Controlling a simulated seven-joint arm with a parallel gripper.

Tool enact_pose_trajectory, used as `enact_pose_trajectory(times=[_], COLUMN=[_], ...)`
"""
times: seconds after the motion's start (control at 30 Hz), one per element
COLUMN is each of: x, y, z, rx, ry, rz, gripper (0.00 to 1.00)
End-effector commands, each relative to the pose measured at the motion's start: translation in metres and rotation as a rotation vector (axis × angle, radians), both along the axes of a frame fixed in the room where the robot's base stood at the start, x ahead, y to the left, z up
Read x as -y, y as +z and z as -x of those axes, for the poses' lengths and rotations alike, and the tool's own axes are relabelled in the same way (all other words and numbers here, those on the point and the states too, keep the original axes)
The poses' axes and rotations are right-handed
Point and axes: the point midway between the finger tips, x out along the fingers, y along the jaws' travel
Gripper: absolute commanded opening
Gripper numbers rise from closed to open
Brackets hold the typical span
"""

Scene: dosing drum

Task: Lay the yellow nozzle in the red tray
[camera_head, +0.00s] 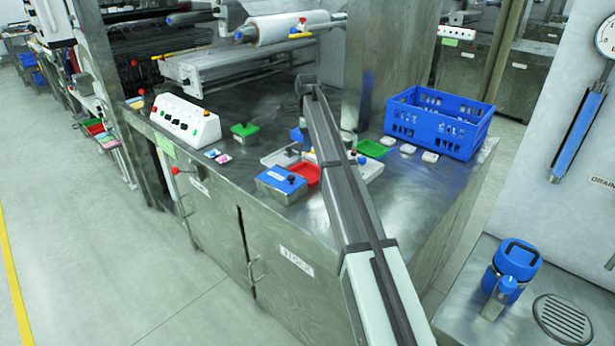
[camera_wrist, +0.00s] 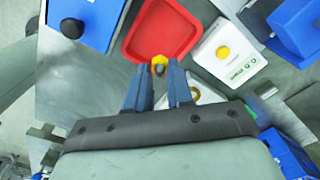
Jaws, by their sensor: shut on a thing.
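My gripper (camera_wrist: 159,72) shows in the wrist view with its two blue fingers closed about the yellow nozzle (camera_wrist: 158,60). The nozzle shows as a small yellow ring with a grey middle, held at the fingertips. The red tray (camera_wrist: 187,45) lies just beyond the fingertips, and the nozzle overlaps its near rim in the picture. Whether the nozzle touches the tray cannot be told. In the head view the red tray (camera_head: 308,174) sits on the steel bench, partly behind my arm. The gripper and nozzle are not clear there.
A blue box with a black knob (camera_wrist: 98,22) stands left of the tray; it also shows in the head view (camera_head: 277,184). A white unit with a yellow button (camera_wrist: 238,70) is to the right. A blue crate (camera_head: 436,124) and a green tray (camera_head: 372,148) stand farther right.

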Motion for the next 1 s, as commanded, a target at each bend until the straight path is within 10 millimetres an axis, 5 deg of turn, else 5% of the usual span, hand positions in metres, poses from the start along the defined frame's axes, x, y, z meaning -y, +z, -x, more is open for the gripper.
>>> enact_pose_trajectory(times=[0.4,1.0], x=[0.001,0.001], y=[-0.053,-0.1], z=[0.001,0.0], rx=[-0.002,0.0], ry=[-0.015,-0.015], rz=[0.0,0.0], gripper=[0.0,0.0])
